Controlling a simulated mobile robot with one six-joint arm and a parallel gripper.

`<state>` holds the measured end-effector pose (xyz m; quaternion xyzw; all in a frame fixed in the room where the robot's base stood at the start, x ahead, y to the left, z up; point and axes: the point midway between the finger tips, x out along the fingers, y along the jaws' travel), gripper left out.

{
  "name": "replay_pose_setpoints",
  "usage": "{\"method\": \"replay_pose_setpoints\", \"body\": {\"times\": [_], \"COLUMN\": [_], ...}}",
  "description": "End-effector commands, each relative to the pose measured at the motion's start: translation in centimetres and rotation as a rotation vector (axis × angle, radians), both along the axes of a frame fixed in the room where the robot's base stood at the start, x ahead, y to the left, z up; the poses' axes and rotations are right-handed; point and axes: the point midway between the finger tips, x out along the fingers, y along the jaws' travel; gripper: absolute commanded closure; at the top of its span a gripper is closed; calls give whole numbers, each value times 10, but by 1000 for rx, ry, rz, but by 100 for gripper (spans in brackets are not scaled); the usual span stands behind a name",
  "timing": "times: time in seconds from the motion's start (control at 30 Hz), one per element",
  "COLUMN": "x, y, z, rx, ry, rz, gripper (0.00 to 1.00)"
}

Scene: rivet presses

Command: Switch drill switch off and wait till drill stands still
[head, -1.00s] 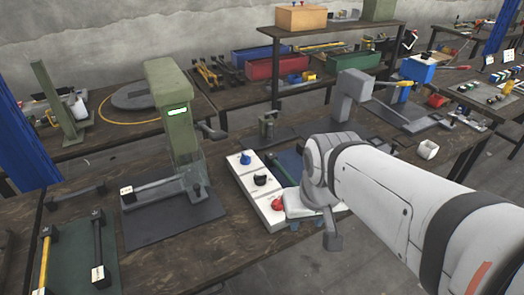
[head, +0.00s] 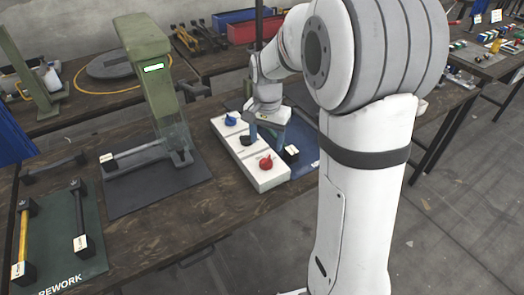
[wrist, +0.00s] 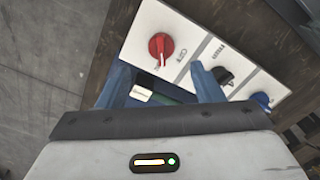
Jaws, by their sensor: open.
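A white switch panel (head: 262,180) lies on the bench with blue (head: 230,120), black and red (head: 266,162) rotary knobs in a row. In the wrist view are the red knob (wrist: 160,47), black knob (wrist: 222,75) and partly cut-off blue knob (wrist: 261,100). Small labels beside them are too blurred to read surely. No drill is clearly identifiable.
A green press (head: 150,80) with a lit green display stands left of the panel on a dark mat (head: 150,195). A green rework mat (head: 70,250) with two handled tools lies at front left. Bare bench lies in front.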

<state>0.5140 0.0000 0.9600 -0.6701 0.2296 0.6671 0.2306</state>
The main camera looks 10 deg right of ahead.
Motion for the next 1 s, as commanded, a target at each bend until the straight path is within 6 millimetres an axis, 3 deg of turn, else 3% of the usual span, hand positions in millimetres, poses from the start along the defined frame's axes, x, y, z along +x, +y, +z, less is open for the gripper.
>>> {"method": "replay_pose_setpoints", "body": {"times": [0.53, 0.93, 1.0], "x": [4, 4, 4], "y": [-1, -1, -1], "z": [-72, -82, -82], "rx": [0, 0, 0], "ry": [8, 5, 5], "rz": [-17, -17, -17], "gripper": [40, 40, 45]}}
